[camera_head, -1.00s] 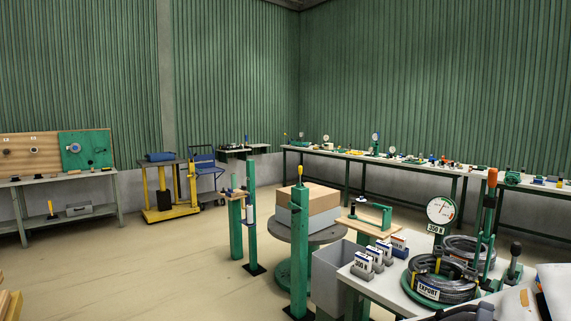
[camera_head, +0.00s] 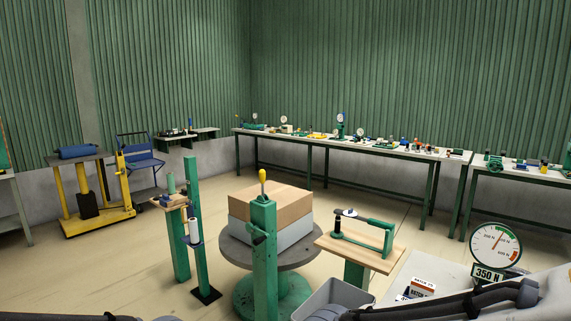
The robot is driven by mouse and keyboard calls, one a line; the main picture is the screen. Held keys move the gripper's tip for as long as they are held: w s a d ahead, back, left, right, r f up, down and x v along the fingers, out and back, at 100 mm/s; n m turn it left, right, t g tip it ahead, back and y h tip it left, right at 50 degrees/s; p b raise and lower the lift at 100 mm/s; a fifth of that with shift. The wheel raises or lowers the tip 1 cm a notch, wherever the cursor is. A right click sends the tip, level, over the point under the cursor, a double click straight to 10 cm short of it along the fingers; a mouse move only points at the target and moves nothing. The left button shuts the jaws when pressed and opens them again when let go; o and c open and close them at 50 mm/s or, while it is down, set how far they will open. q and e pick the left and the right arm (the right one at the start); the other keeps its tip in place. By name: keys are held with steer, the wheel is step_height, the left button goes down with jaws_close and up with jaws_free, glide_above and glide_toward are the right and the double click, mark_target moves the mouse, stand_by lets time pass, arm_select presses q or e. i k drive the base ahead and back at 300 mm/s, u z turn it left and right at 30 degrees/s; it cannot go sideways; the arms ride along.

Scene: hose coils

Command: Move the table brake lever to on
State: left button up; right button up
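A green post (camera_head: 263,270) stands upright in front of a round grey turntable (camera_head: 298,258). A short lever with a yellow knob (camera_head: 262,176) sticks up from its top. It looks like the table brake lever, nearly upright; I see no readable on or off mark. A small dark handle is on the post's side. The turntable has a green base and carries a stacked brown and grey box (camera_head: 285,207). Dark parts of my arms show along the bottom edge and lower right, but no gripper fingers are in view.
A wooden stand with a green clamp frame (camera_head: 378,236) is right of the turntable. A grey bin (camera_head: 340,293) and a bench with a 350 N gauge (camera_head: 496,243) are nearer right. Thin green posts (camera_head: 197,225) stand left. Floor at the lower left is clear.

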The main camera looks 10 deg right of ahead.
mark_target(262, 173)
steer(key=u, duration=0.05)
steer(key=i, duration=0.4)
steer(key=u, duration=1)
steer(key=i, duration=1.05)
steer(key=u, duration=0.5)
steer(key=i, duration=1)
steer(key=z, duration=1.05)
steer(key=i, duration=1)
steer(key=z, duration=1)
